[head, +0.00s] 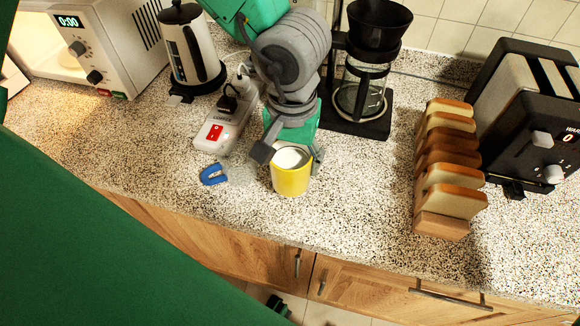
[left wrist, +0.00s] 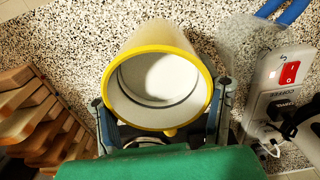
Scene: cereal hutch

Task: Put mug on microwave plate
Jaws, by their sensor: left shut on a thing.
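A yellow mug (head: 291,180) with a pale inside is upright at the counter, near its front edge. My left gripper (head: 290,156) reaches down over it from behind, with one finger on each side. It is shut on the mug. In the left wrist view the mug (left wrist: 157,78) shows its open yellow rim between the two fingers (left wrist: 160,118). I cannot tell whether its base touches the counter. The microwave (head: 112,50) stands at the far left with its lit inside showing; its plate is only partly visible and hard to make out. My right gripper is not in view.
A kettle (head: 190,48) and a white power strip (head: 222,128) with a red switch stand between microwave and mug. A blue horseshoe-shaped item (head: 213,176) lies left of the mug. A coffee maker (head: 362,75), bread rack (head: 440,226) and toaster (head: 520,130) are to the right.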

